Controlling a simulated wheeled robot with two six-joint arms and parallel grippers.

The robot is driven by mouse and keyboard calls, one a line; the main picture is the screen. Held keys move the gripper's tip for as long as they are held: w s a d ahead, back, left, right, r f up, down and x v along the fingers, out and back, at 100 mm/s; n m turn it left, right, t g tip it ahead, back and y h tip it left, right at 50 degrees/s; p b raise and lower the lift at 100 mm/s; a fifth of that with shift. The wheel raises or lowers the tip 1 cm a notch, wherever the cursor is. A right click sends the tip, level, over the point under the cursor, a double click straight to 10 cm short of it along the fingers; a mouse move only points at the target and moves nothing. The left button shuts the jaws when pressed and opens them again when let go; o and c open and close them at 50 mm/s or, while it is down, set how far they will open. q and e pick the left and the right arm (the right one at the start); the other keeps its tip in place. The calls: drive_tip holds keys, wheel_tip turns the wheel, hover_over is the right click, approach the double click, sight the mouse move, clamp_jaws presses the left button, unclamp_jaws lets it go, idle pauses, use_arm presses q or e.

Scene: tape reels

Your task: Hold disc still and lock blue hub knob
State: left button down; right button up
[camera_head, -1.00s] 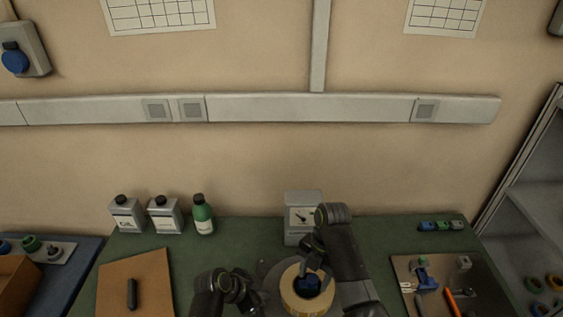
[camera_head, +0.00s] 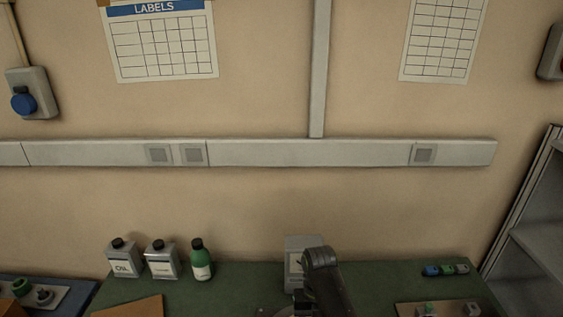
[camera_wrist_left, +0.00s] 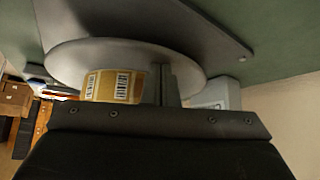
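In the left wrist view, a large grey disc (camera_wrist_left: 190,62) lies close to my left gripper (camera_wrist_left: 167,85). A tan roll with barcode labels (camera_wrist_left: 112,86) sits against the disc's face. A narrow grey finger stands beside the roll at the disc; I cannot tell whether the fingers are apart or grip the rim. In the head view, only a sliver of the disc shows at the bottom edge. My right arm reaches down there in front of a grey box (camera_head: 300,245), and its fingertips are cut off or hidden. The blue hub knob is out of sight.
Two grey bottles (camera_head: 123,260) (camera_head: 161,262) and a green bottle (camera_head: 200,262) stand at the back left of the green bench (camera_head: 240,280). A brown board (camera_head: 130,309) lies at front left. Small coloured blocks (camera_head: 445,270) sit at back right, behind a tool plate (camera_head: 440,309).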

use_arm(q)
drive_tip(key=shift+s+a+f, duration=0.1)
drive_tip(key=shift+s+f, duration=0.15)
drive_tip(key=shift+f, duration=0.1)
use_arm(e)
drive_tip(key=shift+f, duration=0.25)
drive_tip(key=shift+f, duration=0.25)
drive_tip(key=shift+r, duration=0.15)
drive_tip(key=shift+c, duration=0.4)
